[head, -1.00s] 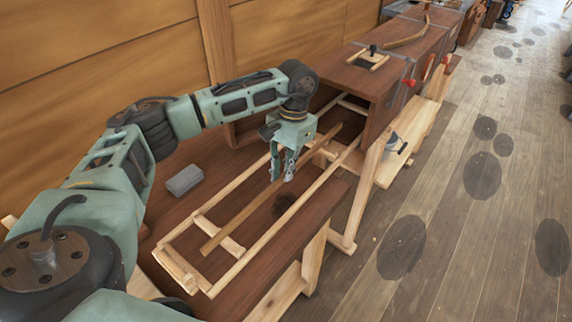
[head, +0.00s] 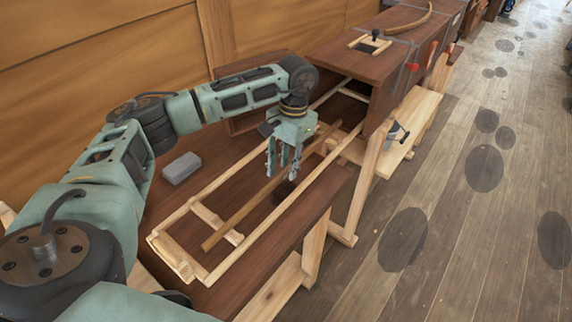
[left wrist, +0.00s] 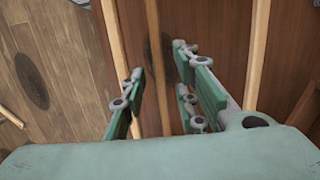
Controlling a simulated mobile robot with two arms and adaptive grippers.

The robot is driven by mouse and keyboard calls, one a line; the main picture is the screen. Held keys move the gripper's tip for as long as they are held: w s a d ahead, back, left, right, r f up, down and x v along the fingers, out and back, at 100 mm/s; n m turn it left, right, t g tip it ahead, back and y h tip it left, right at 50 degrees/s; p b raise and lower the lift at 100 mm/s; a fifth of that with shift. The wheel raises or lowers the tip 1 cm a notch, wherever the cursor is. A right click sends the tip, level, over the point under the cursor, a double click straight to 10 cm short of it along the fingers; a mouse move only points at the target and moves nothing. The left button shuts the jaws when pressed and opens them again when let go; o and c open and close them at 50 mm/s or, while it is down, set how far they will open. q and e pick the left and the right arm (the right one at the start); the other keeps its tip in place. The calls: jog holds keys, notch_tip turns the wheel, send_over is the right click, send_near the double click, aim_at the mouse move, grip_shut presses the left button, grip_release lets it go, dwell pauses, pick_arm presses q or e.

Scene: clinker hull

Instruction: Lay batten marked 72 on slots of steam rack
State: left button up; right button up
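The batten (head: 250,208) is a thin brown strip lying lengthwise inside the steam rack, over its pale cross slat. No number is legible on it. The steam rack (head: 240,246) is a long pale wooden frame with two side rails. My left gripper (head: 283,174) points down over the batten, with its fingers spread. In the left wrist view the batten (left wrist: 155,50) runs between the open fingers (left wrist: 160,66), with a rail on each side. Whether the fingers touch it cannot be told. My right gripper is out of view.
A brown wooden box (head: 345,62) with an open end stands at the rack's far end. A grey block (head: 181,168) lies on the bench left of the rack. A metal container (head: 396,133) stands on a side shelf. A plank wall closes the left.

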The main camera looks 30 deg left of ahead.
pick_arm(q)
notch_tip(320, 180, up, 12)
jog(key=w, duration=0.1)
jog(key=shift+w, duration=0.4)
jog(key=shift+d+f, duration=0.1)
